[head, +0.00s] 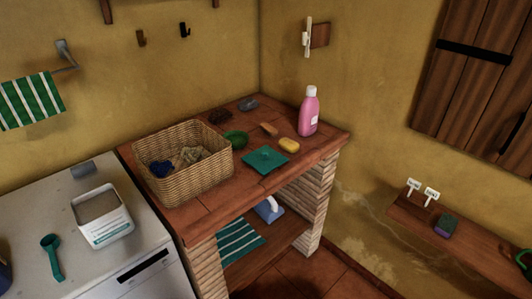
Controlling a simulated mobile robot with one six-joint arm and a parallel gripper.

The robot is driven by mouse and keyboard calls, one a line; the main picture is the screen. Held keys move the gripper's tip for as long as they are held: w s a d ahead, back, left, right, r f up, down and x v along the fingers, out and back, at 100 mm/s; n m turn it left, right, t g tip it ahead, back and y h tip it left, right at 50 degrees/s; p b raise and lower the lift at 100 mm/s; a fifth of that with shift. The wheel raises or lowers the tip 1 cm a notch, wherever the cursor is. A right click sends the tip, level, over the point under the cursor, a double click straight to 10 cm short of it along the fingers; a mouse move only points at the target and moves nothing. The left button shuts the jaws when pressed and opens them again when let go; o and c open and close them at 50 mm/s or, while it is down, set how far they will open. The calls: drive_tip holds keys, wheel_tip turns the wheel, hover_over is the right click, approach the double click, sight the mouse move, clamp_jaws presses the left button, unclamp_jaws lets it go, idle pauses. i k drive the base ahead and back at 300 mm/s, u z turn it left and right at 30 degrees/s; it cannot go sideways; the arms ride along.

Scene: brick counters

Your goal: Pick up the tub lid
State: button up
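The tub lid (259,164) looks like a flat teal square with a small raised spot near its middle. It lies on the tiled brick counter (208,212), to the right of the wicker basket and near the counter's front edge. The white tub (108,228), with teal print, stands open on the white appliance at the left, with greyish contents showing. My gripper is not in view.
A wicker basket (190,180), green dish (236,138), yellow soap (289,145), wooden brush (269,128) and pink bottle (309,112) surround the lid. A teal scoop (52,258) lies on the white appliance (90,265). A low wooden shelf (415,223) is at right.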

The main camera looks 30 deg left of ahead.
sight(264, 160)
drive_tip(key=u, duration=0.05)
drive_tip(key=i, duration=0.85)
drive_tip(key=z, duration=0.25)
drive_tip(key=k, duration=0.15)
drive_tip(key=u, duration=2.7)
drive_tip(key=k, duration=0.2)
drive_tip(key=u, duration=1.55)
